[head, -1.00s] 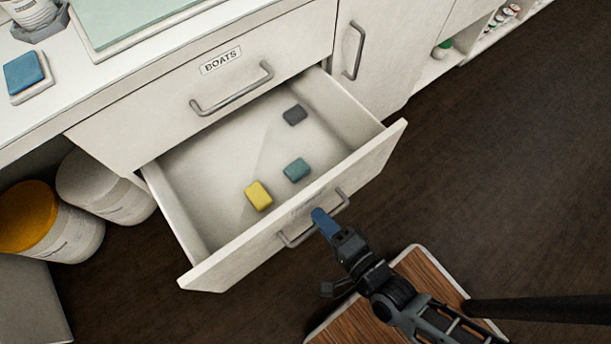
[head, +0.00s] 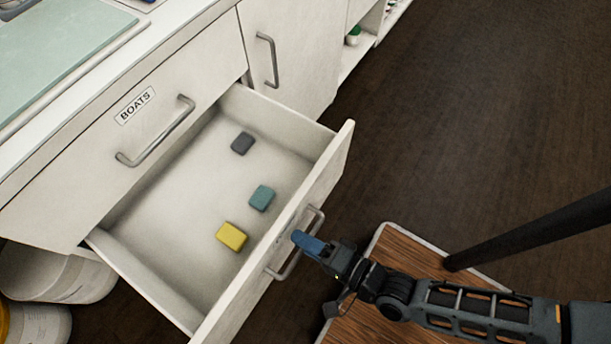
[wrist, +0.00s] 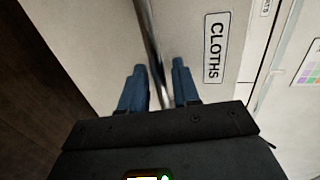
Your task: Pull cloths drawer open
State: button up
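The cloths drawer (head: 322,185) is pulled well out below the drawer labelled BOATS. Its CLOTHS label (wrist: 217,48) shows on its front in the wrist view. The drawer's bar handle (head: 283,272) is at my gripper (head: 307,243). In the wrist view the handle (wrist: 150,38) runs between the two blue fingers of my gripper (wrist: 160,82). The fingers are apart, with what look like narrow gaps beside the bar. Inside the drawer lie a yellow block (head: 232,236), a teal block (head: 262,198) and a dark grey block (head: 242,143).
The BOATS drawer (head: 75,180) above is shut. A cupboard door (head: 300,50) with an upright handle is shut behind. White buckets (head: 60,275) stand under the counter at left. Dark floor (head: 450,110) is clear at right.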

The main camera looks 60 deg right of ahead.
jog(key=v, duration=0.7)
jog(key=shift+s, duration=0.4)
dwell(0.3)
